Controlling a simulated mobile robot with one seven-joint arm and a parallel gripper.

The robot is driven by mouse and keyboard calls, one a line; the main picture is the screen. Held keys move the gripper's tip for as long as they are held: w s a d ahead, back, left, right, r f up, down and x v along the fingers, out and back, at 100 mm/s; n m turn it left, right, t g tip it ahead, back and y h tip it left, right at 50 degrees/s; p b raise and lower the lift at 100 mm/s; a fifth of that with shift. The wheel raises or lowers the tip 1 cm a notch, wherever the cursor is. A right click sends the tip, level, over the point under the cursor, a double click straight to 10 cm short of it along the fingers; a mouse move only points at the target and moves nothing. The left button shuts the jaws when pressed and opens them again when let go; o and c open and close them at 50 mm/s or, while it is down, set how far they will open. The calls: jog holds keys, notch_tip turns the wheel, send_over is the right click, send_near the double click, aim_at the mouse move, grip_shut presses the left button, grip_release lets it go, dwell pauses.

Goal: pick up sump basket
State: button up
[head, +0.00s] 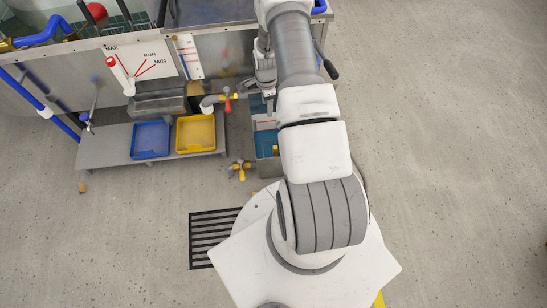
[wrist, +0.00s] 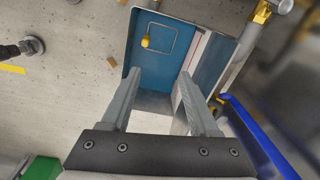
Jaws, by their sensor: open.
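A grey-walled sump tank with a blue-teal inside stands on the floor below the bench in the head view (head: 267,168), partly hidden by my arm. In the wrist view the tank (wrist: 129,45) lies beyond my fingertips. Inside it a thin wire loop (wrist: 175,38) with a small yellow piece (wrist: 146,41) shows against the blue. The loop looks like the sump basket's handle; I cannot make out the basket's body. My gripper (wrist: 160,76) is open, with nothing between its fingers. In the head view my gripper (head: 267,92) is above the tank, apart from it.
A blue tray (head: 150,140) and a yellow tray (head: 196,133) sit on the low shelf to the left. A pipe with a red-handled valve (head: 228,103) is close left of my gripper. A yellow valve piece (head: 240,170) is beside the tank. The floor at right is clear.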

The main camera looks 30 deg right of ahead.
jog(key=s+f+m+b, duration=0.1)
jog(key=s+f+m, duration=0.15)
jog(key=f, duration=0.75)
jog(key=b, duration=0.5)
send_over(274, 148)
jog(key=shift+n, duration=0.25)
jog(key=f, duration=1)
jog(key=shift+w+d+f, duration=0.1)
jog(key=shift+w+f, duration=0.25)
jog(key=shift+f, duration=0.05)
jog(key=shift+s+d+f+b, duration=0.15)
jog(key=shift+f+b, duration=0.55)
jog(key=shift+f, duration=0.85)
jog(key=shift+s+d+f+b, duration=0.15)
jog(key=shift+f+b, duration=0.5)
jog(key=shift+f, duration=0.9)
jog(key=shift+w, duration=0.1)
grip_shut()
